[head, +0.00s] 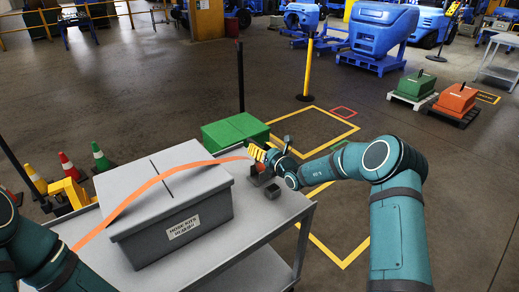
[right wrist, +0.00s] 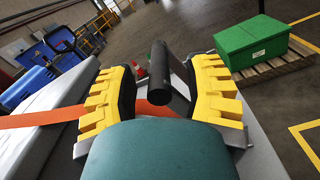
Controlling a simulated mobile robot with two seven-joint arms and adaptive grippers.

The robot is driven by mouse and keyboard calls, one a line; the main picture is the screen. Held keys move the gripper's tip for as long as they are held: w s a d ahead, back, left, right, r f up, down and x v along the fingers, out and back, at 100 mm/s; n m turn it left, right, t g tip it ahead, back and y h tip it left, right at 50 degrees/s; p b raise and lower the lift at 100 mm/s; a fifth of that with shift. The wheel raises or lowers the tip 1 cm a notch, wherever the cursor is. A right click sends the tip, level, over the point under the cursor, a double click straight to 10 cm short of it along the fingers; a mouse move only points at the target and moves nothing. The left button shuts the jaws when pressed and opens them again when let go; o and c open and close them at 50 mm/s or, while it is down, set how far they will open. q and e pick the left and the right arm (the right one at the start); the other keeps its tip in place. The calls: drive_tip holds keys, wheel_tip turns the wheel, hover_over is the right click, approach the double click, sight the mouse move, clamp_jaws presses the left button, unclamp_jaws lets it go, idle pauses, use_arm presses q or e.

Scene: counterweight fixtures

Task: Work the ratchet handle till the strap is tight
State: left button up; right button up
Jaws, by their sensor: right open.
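The orange strap (head: 143,188) runs over the grey lidded box (head: 190,211) and bows up toward the ratchet, looking loose. The ratchet (head: 262,178) sits at the table's right end, partly hidden by my right gripper (head: 264,154). In the right wrist view, the ratchet's dark round handle grip (right wrist: 160,68) stands between the two yellow fingers of my open right gripper (right wrist: 163,78), with gaps on both sides. The strap (right wrist: 42,119) enters there from the left. My left arm shows at the lower left; its gripper is out of view.
The box stands on a grey table (head: 262,220), with a small dark block (head: 272,191) near its right edge. A green crate (head: 235,132) is on the floor behind. Cones (head: 68,166) stand at the left. A dark post (head: 240,78) rises behind the table.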

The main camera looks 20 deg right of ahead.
drive_tip(key=shift+w+a, duration=0.1)
drive_tip(key=shift+w, duration=0.1)
clamp_jaws()
